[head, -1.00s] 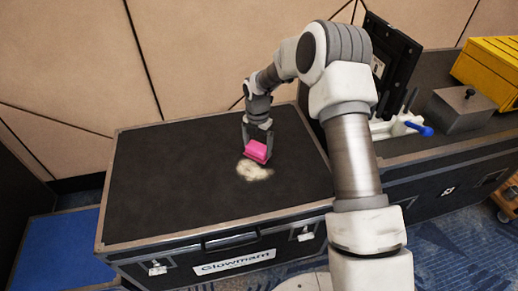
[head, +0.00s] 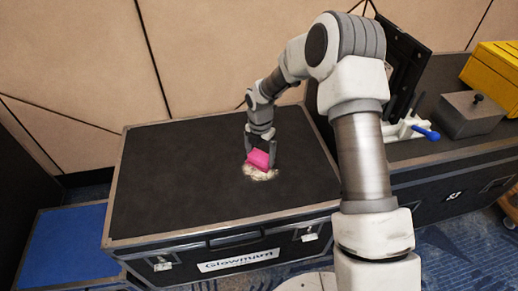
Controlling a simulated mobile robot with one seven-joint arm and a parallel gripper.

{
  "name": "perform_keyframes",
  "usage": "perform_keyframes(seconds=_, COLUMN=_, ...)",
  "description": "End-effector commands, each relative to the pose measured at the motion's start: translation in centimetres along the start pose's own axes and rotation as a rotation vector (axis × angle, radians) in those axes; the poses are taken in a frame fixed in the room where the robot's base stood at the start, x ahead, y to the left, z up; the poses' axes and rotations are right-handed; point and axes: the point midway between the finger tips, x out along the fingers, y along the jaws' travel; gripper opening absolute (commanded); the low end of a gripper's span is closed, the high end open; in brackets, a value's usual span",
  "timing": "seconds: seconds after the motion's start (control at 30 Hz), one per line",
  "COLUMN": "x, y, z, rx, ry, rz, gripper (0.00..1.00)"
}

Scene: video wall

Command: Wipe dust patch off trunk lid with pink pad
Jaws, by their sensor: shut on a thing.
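The pink pad (head: 258,158) is held between the fingers of my gripper (head: 260,154), which is shut on it. The pale dust patch (head: 262,174) lies on the black trunk lid (head: 180,185), right of its middle. The pad is over the far part of the patch and hides some of it. The near edge of the patch still shows below the pad. Whether the pad touches the lid I cannot tell for sure.
A second black case (head: 460,182) stands to the right, bearing a grey box (head: 468,114), a yellow case (head: 495,72) and a blue-handled tool (head: 424,132). A panelled wall (head: 80,80) rises behind. The lid's left part is clear.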

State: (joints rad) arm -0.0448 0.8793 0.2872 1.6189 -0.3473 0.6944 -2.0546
Motion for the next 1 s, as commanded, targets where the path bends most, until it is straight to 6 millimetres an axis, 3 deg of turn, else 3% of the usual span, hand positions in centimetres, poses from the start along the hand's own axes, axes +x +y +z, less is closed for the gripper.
perform_keyframes(seconds=1.0, x=0.0, y=-4.7, z=-4.6, rx=0.0, ry=0.0, rz=0.0, gripper=0.48)
